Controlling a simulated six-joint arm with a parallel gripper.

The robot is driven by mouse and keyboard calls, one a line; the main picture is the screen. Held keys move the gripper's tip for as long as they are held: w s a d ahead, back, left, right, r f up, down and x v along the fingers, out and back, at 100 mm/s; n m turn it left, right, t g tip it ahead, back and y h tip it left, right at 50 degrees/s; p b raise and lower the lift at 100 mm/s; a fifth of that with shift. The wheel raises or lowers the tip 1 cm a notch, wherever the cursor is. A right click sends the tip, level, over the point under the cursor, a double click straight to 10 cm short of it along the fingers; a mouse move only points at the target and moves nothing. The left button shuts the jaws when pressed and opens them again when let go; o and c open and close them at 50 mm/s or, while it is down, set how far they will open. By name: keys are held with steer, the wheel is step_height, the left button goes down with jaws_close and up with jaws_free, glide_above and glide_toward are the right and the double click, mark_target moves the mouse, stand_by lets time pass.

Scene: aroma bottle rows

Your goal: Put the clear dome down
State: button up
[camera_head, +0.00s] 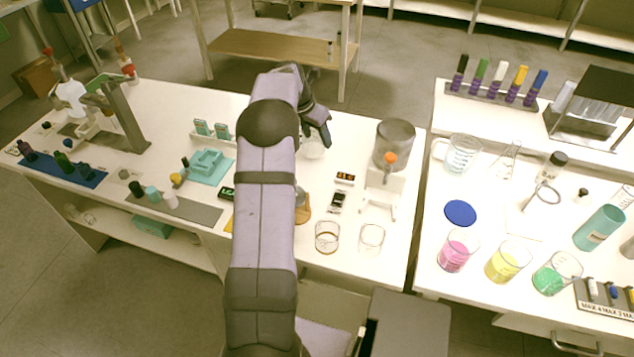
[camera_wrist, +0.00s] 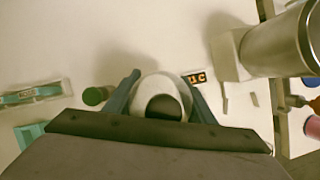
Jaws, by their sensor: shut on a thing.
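The clear dome (camera_wrist: 159,84) is between the two fingers of my gripper (camera_wrist: 162,93) in the wrist view, with a dark round patch showing at its near side. My gripper is shut on it, one finger on each side. In the head view the pale dome (camera_head: 313,149) shows just below my gripper (camera_head: 318,138), over the white table (camera_head: 345,128). I cannot tell whether its rim touches the table. My arm hides part of the table in the head view.
A grey cylinder device (camera_head: 395,145) stands to the right of the dome, and a small orange-lit display (camera_head: 345,177) lies in front. A teal tray (camera_head: 207,168) lies to the left. Two glass beakers stand near the front edge.

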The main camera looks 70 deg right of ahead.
mark_target(308, 136)
steer(key=shift+m, duration=0.3)
steer(key=shift+s+d+f+p, duration=0.1)
steer(key=shift+s+f+p, duration=0.1)
steer(key=shift+f, duration=1.5)
steer(key=shift+s+d+f+p, duration=0.1)
steer(key=shift+s+f+p, duration=0.1)
steer(key=shift+f, duration=1.45)
steer(key=shift+s+d+f+p, duration=0.1)
steer(key=shift+s+f+p, duration=0.1)
steer(key=shift+f, duration=1.5)
steer(key=shift+f, duration=0.1)
steer(key=o, duration=0.9)
steer(key=b+v, duration=0.1)
steer(key=v, duration=1.1)
steer(key=shift+w, duration=0.1)
